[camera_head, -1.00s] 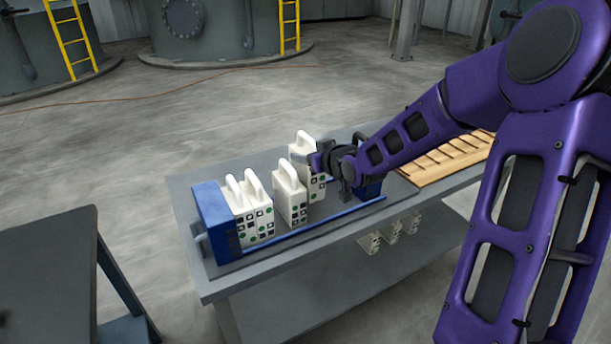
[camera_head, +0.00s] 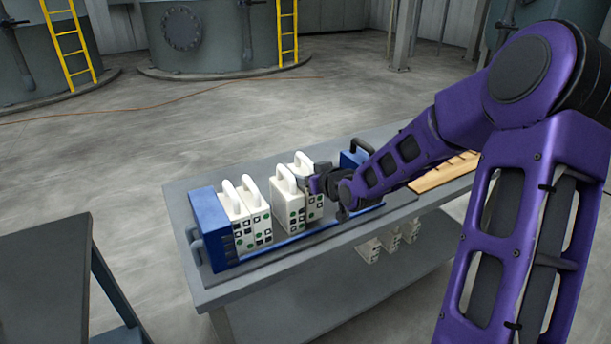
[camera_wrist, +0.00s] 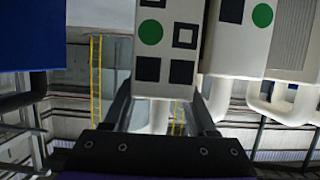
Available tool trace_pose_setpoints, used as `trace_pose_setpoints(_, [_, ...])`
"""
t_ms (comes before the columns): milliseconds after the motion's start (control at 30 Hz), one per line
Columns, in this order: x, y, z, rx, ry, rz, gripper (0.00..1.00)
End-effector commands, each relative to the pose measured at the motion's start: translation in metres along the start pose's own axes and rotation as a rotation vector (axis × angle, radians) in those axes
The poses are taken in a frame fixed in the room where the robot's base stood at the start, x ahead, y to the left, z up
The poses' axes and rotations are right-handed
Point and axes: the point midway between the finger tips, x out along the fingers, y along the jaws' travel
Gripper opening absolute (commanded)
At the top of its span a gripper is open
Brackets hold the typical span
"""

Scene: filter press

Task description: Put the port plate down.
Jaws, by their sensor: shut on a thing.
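My gripper (camera_head: 319,183) is shut on a white port plate (camera_head: 303,168) with a loop handle on top and dark squares and green dots on its face. In the wrist view this port plate (camera_wrist: 165,45) stands between the two fingers (camera_wrist: 165,105). It is upright in the blue-railed press (camera_head: 212,222), close to the right of another white plate (camera_head: 279,212). I cannot tell whether its underside touches the rails. Two more white plates (camera_head: 245,220) stand together against the left blue end block.
The far blue block (camera_head: 352,160) is partly hidden behind my arm. A wooden slatted rack (camera_head: 445,174) lies at the right of the grey table (camera_head: 215,292). Several white plates (camera_head: 390,242) show below the tabletop. A dark table (camera_head: 40,265) stands at the left.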

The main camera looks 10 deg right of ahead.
Motion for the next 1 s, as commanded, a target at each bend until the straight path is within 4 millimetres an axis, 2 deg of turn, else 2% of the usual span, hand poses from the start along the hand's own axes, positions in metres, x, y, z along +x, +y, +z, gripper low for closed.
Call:
trace_pose_setpoints(67, [0.0,-0.001,0.007,0.002,-0.015,-0.003,0.0])
trace_pose_setpoints(100, [0.0,-0.001,0.008,0.003,-0.019,-0.003,0.61])
trace_pose_setpoints(167, [0.0,-0.001,0.009,0.003,-0.021,-0.004,0.7])
trace_pose_setpoints(633, [0.0,-0.003,0.012,0.004,-0.026,-0.007,0.7])
trace_pose_setpoints(833, [-0.007,-0.002,-0.004,0.004,-0.026,-0.006,0.7])
trace_pose_setpoints(1000, [-0.046,0.0,-0.006,0.002,-0.022,0.001,0.7])
